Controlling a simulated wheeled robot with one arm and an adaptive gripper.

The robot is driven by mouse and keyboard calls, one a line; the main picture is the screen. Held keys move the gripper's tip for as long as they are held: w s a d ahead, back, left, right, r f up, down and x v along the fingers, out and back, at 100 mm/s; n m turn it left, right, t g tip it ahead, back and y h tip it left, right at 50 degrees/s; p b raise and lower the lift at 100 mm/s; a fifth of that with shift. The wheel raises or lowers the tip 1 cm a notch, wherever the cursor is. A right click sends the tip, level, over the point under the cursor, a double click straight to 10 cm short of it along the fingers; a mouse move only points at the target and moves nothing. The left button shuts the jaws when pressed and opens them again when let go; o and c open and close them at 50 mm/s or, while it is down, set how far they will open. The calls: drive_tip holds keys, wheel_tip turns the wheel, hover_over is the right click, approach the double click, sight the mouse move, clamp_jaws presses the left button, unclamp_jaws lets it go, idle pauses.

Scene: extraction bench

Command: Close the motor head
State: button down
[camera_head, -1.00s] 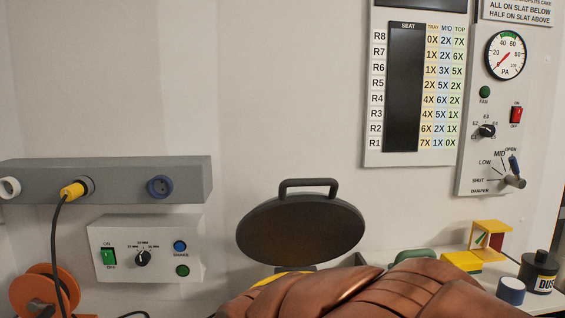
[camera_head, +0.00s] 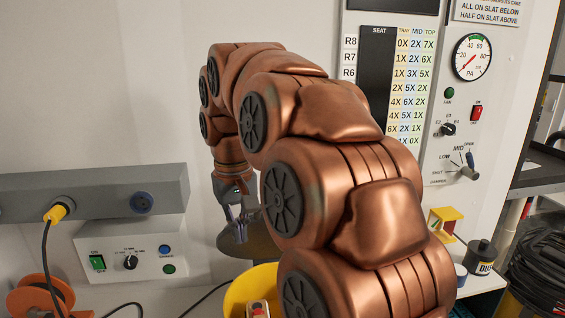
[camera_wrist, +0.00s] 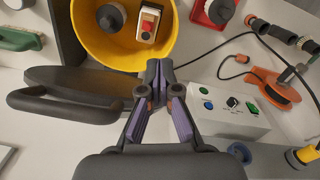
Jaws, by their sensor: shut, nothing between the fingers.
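The motor head is a dark round disc (camera_head: 228,243) with a handle. In the head view it is raised behind the yellow drum and largely hidden by my arm. In the wrist view the disc (camera_wrist: 75,80) is seen nearly edge-on at the left, with its black handle (camera_wrist: 55,106) in front. The yellow drum (camera_head: 236,292) shows its open top in the wrist view (camera_wrist: 190,62). My gripper (camera_head: 240,228) is shut and empty. In the wrist view its fingertips (camera_wrist: 159,70) are beside the disc's edge; I cannot tell whether they touch.
A grey control box (camera_head: 130,248) and a socket rail (camera_head: 100,195) are on the left, with an orange cable reel (camera_head: 45,298). A black pot (camera_head: 482,257) and a yellow stand (camera_head: 441,222) are at the right. A red and white switch block (camera_wrist: 148,22) sits inside the drum.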

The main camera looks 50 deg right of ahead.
drive_tip(key=w+d+r+m+t+p, duration=0.1)
drive_tip(key=d+r+m+p, duration=0.2)
drive_tip(key=d+r+p, duration=0.75)
drive_tip(key=shift+h, duration=0.3)
drive_tip(key=shift+w+d+f+b, duration=0.25)
drive_tip(key=shift+d+f+b, duration=0.45)
drive_tip(key=shift+f+b, duration=0.3)
drive_tip(key=shift+w+d+f+b, duration=0.2)
drive_tip(key=shift+d+f+b, duration=0.45)
drive_tip(key=shift+f+b, duration=0.35)
drive_tip(key=shift+s+a+f+p, duration=0.2)
drive_tip(key=shift+s+a+p, duration=0.1)
drive_tip(key=shift+s+a, duration=0.2)
drive_tip(key=shift+s+a+f+p, duration=0.15)
drive_tip(key=shift+s+a+p, duration=0.15)
drive_tip(key=shift+s, duration=0.3)
drive_tip(key=shift+s+a+f, duration=0.3)
drive_tip(key=shift+s+a, duration=0.05)
drive_tip(key=shift+s+f, duration=0.1)
